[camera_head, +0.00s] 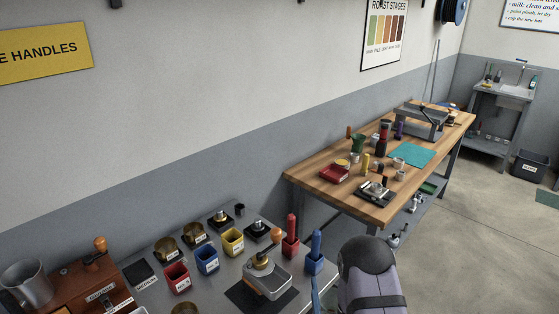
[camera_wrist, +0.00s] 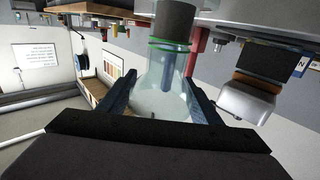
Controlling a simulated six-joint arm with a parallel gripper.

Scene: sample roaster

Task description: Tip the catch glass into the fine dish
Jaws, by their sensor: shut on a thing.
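In the wrist view, my gripper (camera_wrist: 163,92) is shut on a clear glass (camera_wrist: 163,98), taken to be the catch glass. The glass is between the two fingers, with a green ring near its narrower end. A dark grey cylinder (camera_wrist: 178,20) shows beyond that end; I cannot tell whether they touch. I cannot make out contents in the glass. In the head view neither my gripper nor the glass shows; only my arm is at the bottom right. I cannot pick out the fine dish for certain in either view.
The grey bench holds red (camera_head: 176,277), blue (camera_head: 207,259) and yellow (camera_head: 232,241) bins, brass cups (camera_head: 194,234) and a silver device (camera_head: 267,280) with an orange knob. Red (camera_head: 291,238) and blue (camera_head: 315,252) holders stand near my arm. A wooden bench (camera_head: 330,197) is behind, crowded.

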